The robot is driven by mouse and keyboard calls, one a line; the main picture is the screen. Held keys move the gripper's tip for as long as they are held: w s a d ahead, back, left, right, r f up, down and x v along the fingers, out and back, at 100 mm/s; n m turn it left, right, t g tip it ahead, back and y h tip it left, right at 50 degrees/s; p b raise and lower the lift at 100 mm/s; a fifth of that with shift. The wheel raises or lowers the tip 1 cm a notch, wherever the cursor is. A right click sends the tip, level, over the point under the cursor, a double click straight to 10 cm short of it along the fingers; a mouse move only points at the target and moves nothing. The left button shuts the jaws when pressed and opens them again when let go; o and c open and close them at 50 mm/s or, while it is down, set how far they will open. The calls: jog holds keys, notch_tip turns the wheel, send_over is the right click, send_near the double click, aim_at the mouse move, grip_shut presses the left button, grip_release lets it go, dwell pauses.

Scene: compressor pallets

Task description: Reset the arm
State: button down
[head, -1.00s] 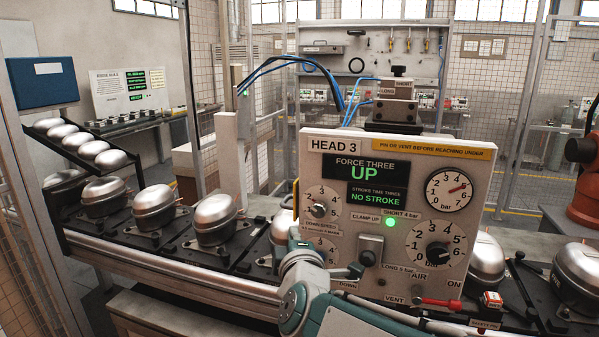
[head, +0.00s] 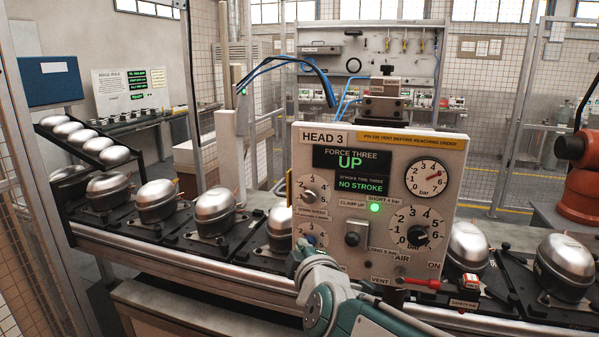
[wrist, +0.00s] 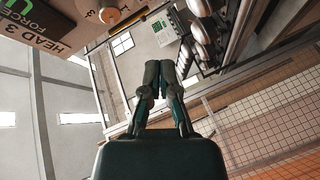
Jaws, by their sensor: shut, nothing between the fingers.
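My gripper (wrist: 159,82) shows in the wrist view with its two dark fingers together and nothing between them. It is clear of the HEAD 3 control panel (wrist: 75,22), whose edge fills the upper left of that view. In the head view my teal and grey arm rises from the bottom middle in front of the lower left of the panel (head: 337,258). The fingers cannot be made out there. The panel reads FORCE THREE UP and NO STROKE, with a green lamp (head: 374,208) lit.
Silver compressors (head: 215,210) sit on dark pallets along a conveyor (head: 180,255) running behind the panel. A red handle (head: 420,283) sticks out at the panel's lower right. An orange machine (head: 580,175) stands at the right edge. Wire mesh fencing closes off the back.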

jog(key=s+d+f+m+g+h, duration=0.1)
jog(key=s+d+f+m+g, duration=0.4)
jog(key=s, duration=0.6)
jog(key=s+d+f+m+g+h, duration=0.2)
jog(key=s+d+f+m+g, duration=0.3)
jog(key=s+d+m, duration=0.5)
jog(key=shift+s+d+f+m+h, duration=0.15)
jog(key=shift+s+f+m+h, duration=0.15)
jog(key=shift+s+f+m, duration=0.15)
